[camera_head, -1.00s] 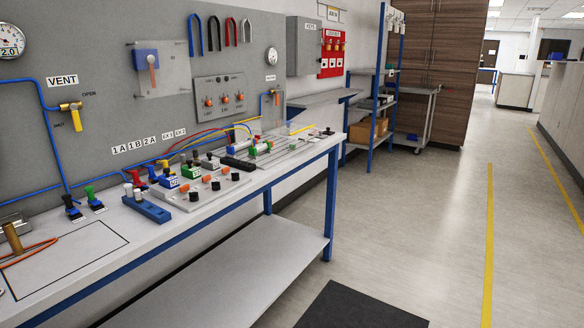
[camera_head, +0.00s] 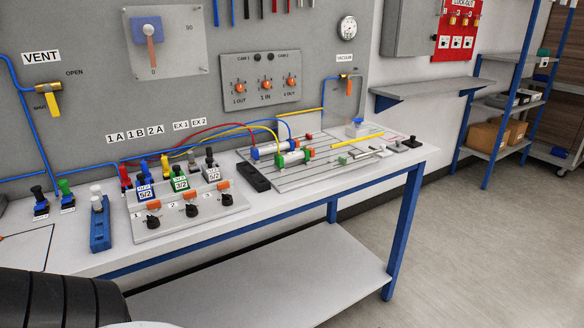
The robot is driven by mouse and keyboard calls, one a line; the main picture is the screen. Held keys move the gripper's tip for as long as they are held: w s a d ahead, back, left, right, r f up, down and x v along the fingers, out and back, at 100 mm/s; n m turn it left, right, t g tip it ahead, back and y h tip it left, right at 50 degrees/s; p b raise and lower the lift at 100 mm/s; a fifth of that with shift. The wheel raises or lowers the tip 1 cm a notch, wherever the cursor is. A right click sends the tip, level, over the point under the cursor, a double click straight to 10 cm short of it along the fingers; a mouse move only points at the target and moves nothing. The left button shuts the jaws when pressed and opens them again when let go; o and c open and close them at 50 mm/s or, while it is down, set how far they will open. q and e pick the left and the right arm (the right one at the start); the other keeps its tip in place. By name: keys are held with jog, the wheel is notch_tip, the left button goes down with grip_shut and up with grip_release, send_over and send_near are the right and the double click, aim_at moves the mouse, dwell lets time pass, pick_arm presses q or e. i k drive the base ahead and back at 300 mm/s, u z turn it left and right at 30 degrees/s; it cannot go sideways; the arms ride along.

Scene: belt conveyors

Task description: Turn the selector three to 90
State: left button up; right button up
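The bench panel (camera_head: 150,236) carries three black selector knobs in a row, with number labels beside them. The knob by label 3, selector three (camera_head: 227,199), is the rightmost; its exact angle is too small to read. Selector two (camera_head: 191,210) and selector one (camera_head: 152,222) are to its left. Orange pieces sit behind the knobs. On the wall plate, a blue block with an orange lever (camera_head: 151,50) points down at the mark 0, with 90 marked to the right. Neither gripper is in view; a dark part of my own body fills the lower left corner.
The bench (camera_head: 400,170) holds valve blocks behind the knobs, a blue block (camera_head: 100,228) to the left, a black bar (camera_head: 253,177) and a rail plate with cylinders to the right. Hoses run behind. Open floor (camera_head: 470,260) lies right of the bench.

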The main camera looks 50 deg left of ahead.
aim_at(228, 200)
jog(key=u, duration=0.05)
jog(key=i, duration=0.55)
jog(key=u, duration=2.7)
